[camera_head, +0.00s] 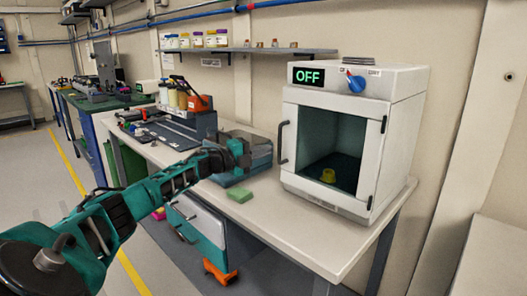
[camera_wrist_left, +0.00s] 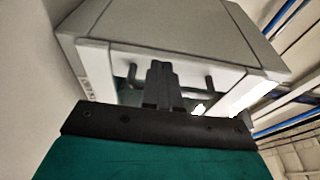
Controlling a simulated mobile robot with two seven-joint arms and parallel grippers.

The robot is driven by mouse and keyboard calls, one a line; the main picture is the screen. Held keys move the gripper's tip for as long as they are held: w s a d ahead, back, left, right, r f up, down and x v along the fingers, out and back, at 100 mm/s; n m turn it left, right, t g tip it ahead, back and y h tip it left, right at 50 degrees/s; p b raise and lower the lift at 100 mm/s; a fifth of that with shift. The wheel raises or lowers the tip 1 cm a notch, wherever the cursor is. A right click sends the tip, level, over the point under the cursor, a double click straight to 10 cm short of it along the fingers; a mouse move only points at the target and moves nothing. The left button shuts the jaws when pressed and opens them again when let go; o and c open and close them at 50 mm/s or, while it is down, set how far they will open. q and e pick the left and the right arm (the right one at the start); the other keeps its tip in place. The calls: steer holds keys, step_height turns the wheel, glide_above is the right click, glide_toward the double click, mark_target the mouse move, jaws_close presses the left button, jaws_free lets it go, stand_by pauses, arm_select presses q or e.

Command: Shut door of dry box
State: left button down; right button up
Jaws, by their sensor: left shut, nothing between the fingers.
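The dry box (camera_head: 406,110) is a white cabinet on the bench, with a lit OFF panel and a blue knob on top. Its door (camera_head: 317,185) has a white frame and a dark window, a dark handle (camera_head: 283,143) on the left edge and hinges on the right. The door looks flush with the front; a small gap cannot be ruled out. My left gripper (camera_head: 246,149) is shut and empty, left of the handle and apart from it. In the left wrist view its fingers (camera_wrist_left: 162,72) partly cover the handle (camera_wrist_left: 211,80) and door front.
A yellow object (camera_head: 328,175) shows through the window. A green block (camera_head: 239,195) lies on the bench (camera_head: 290,228) left of the box. A shelf (camera_head: 250,51) with jars is on the wall.

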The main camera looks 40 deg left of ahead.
arm_select(q)
steer(key=s+a+b, duration=0.1)
steer(key=s+a, duration=0.6)
steer(key=shift+s+f, duration=0.15)
steer(key=shift+s, duration=0.15)
steer(key=shift+a, duration=0.1)
